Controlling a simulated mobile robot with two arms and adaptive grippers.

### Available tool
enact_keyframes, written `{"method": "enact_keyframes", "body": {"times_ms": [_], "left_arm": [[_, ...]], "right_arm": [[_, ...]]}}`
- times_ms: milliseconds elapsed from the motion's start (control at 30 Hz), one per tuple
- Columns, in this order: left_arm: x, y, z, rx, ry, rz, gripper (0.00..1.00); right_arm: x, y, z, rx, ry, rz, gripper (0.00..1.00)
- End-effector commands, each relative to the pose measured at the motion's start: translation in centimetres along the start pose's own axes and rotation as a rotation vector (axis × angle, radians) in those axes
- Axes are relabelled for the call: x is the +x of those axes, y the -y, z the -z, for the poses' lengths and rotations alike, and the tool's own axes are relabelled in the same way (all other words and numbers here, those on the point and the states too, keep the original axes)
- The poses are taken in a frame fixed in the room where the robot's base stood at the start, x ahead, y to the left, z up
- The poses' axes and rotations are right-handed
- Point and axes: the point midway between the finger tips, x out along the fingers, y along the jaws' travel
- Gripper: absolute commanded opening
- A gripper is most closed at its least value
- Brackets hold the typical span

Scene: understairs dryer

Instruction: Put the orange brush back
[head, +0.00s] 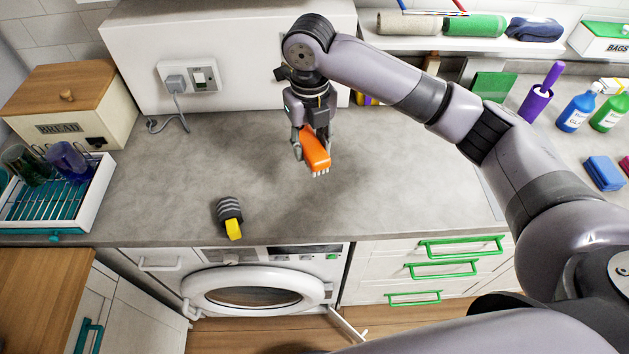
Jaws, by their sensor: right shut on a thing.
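The orange brush (315,149) is held in my right gripper (311,146), above the grey counter. Its pale bristles point down and toward the front. My right gripper is shut on the brush, with fingers on both sides of its body. The arm reaches in from the right and the gripper hangs down over the middle of the counter. My left gripper does not show.
A grey and yellow object (230,217) lies near the counter's front edge. A bread box (70,100) and a dish rack (60,200) stand left. A purple brush (541,93), blue bottle (575,112) and blue sponges (603,173) stand right. The counter's middle is clear.

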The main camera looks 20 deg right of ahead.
Motion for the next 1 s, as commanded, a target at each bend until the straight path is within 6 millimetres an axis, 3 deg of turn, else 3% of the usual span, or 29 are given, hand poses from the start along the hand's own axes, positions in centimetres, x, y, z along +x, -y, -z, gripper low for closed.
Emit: {"method": "enact_keyframes", "body": {"times_ms": [100, 300, 733, 1000], "left_arm": [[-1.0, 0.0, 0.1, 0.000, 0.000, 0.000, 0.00], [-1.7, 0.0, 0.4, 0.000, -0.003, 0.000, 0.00], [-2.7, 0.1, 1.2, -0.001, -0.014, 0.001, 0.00], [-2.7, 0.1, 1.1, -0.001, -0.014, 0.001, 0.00]], "right_arm": [[3.1, 0.0, 0.1, 0.002, -0.006, 0.001, 0.12], [7.3, 0.0, 0.1, 0.001, -0.002, 0.000, 0.12], [12.3, -0.1, 0.0, 0.000, -0.001, 0.000, 0.12], [12.9, 0.0, 0.0, -0.001, 0.002, 0.001, 0.12]]}}
